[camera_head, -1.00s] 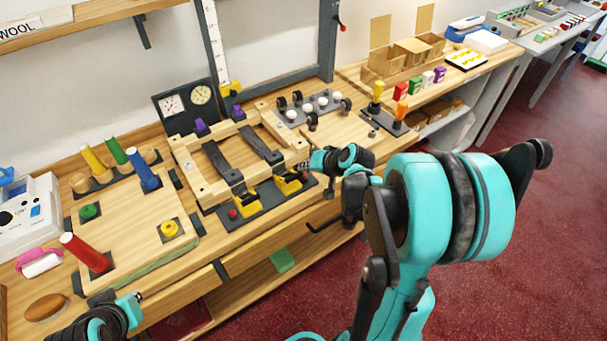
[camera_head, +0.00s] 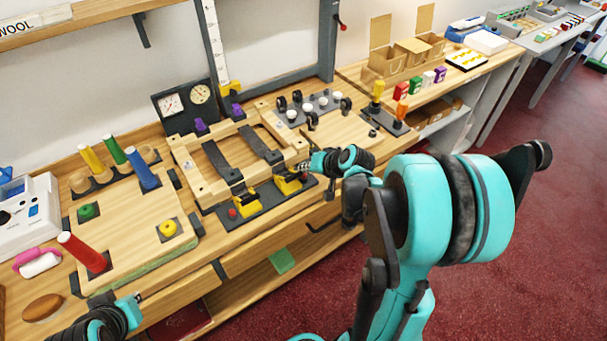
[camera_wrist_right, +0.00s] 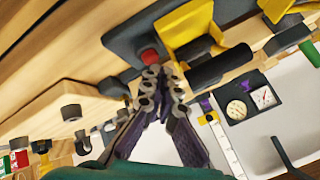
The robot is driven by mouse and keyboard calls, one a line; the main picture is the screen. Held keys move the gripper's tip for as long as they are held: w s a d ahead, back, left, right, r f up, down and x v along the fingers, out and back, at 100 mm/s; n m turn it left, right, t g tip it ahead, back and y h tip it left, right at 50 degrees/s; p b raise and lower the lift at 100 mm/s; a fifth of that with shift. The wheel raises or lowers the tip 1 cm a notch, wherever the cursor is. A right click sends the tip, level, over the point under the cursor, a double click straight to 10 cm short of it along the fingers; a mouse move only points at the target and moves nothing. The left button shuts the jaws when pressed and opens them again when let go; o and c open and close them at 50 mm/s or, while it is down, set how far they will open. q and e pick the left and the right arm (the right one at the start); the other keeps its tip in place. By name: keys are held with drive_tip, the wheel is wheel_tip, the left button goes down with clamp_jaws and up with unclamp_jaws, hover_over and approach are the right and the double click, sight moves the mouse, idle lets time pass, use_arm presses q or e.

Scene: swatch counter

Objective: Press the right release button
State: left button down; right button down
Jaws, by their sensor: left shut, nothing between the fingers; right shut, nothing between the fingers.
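A dark base strip (camera_head: 262,209) along the front of the wooden frame carries two yellow levers. The left red button (camera_head: 233,213) is at its left end. In the right wrist view the right red release button (camera_wrist_right: 150,57) sits on the dark base beside a yellow lever (camera_wrist_right: 190,30). My right gripper (camera_head: 301,167) is shut and empty at the right end of this strip. In the wrist view its fingertips (camera_wrist_right: 159,71) are right at the button and overlap its edge; I cannot tell whether they touch. My left gripper (camera_head: 138,297) is shut and empty at the bench's front left.
The wooden frame (camera_head: 188,170) with dark straps lies behind the strip. A board with coloured handles (camera_head: 130,230) lies to the left. Small white-topped parts (camera_head: 292,115) on a grey plate stand behind my right gripper. A gauge panel (camera_head: 185,104) stands at the back.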

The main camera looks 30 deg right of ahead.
sight(305, 176)
drive_tip(key=shift+f+b, duration=0.45)
drive_tip(key=shift+f, duration=0.1)
idle(0.4)
drive_tip(key=shift+r, duration=0.15)
drive_tip(key=shift+r+p, duration=0.75)
drive_tip(key=shift+r, duration=0.05)
wheel_tip(305, 176, up, 5)
drive_tip(key=p, duration=0.4)
drive_tip(key=shift+r, duration=0.1)
idle(0.8)
